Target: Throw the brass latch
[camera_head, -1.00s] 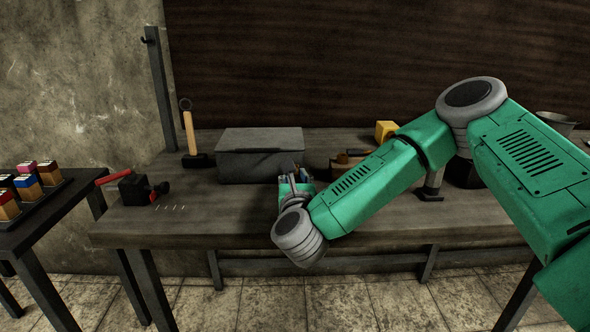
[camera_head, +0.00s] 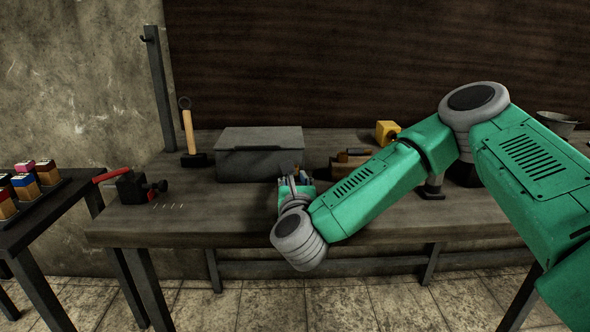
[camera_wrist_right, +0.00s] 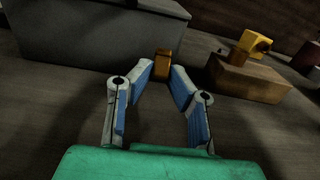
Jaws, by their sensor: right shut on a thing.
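The brass latch (camera_wrist_right: 162,66) shows as a small brass-coloured upright piece between the fingertips in the right wrist view. It stands by the right front corner of a grey lidded box (camera_head: 258,160); in the head view only a little of it (camera_head: 297,169) shows above the fingers. My right gripper (camera_wrist_right: 160,78) has its blue-padded fingertips on either side of the latch and is shut on it. In the head view the right gripper (camera_head: 296,181) is low over the bench, just in front of the box. My left gripper is not in view.
The bench (camera_head: 200,222) is clear in front of the box. A hammer (camera_head: 190,133) stands to the left, with a black and red clamp-like tool (camera_head: 135,188) nearer. A wooden block (camera_wrist_right: 247,79) and a yellow block (camera_wrist_right: 253,42) lie to the right.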

